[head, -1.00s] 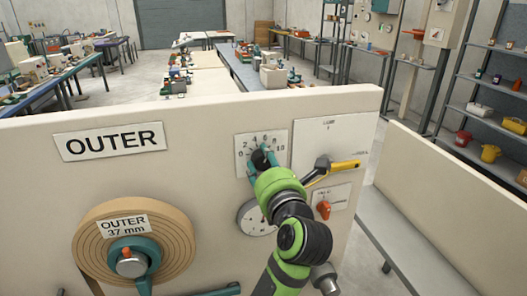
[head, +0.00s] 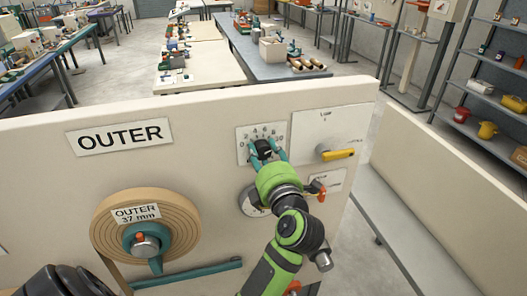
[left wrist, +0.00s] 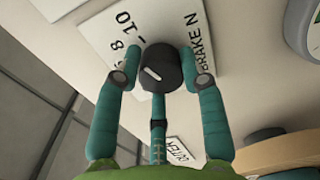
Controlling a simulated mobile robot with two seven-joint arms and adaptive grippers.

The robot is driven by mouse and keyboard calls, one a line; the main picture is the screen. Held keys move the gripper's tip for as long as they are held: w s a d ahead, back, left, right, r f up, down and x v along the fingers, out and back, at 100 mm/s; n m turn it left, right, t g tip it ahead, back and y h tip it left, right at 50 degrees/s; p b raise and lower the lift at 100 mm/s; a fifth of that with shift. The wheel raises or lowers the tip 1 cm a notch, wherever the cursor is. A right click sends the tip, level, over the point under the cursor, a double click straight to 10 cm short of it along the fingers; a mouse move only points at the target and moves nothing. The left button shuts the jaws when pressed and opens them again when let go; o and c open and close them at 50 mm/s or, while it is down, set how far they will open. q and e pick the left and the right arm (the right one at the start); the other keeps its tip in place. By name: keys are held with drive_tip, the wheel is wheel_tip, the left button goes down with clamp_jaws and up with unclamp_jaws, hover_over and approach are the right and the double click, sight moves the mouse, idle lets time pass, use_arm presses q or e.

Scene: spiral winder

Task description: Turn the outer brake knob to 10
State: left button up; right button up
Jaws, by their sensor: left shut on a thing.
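The outer brake knob (head: 263,149) is a dark round knob on a white scale plate (head: 246,135) on the cream panel, right of the OUTER sign. My left gripper (head: 268,158) has its teal fingers on either side of the knob and is shut on it. In the left wrist view the knob (left wrist: 162,68) sits between the fingertips (left wrist: 162,75), its white mark pointing roughly left. The figures 8 and 10 show on the plate (left wrist: 105,30) there. The exact reading cannot be told. My right gripper is not identifiable.
A yellow-handled lever (head: 338,154) is close right of the knob. A round gauge (head: 247,201) and an orange switch (head: 320,192) are below, partly behind my arm. A tan OUTER 37 mm roll (head: 182,221) is at lower left. Benches and shelves stand behind the panel.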

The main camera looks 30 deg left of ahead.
use_arm(q)
drive_tip(key=shift+d+m, duration=0.1)
drive_tip(key=shift+m, duration=0.5)
drive_tip(key=o, duration=1.1)
drive_tip(key=shift+w, duration=0.2)
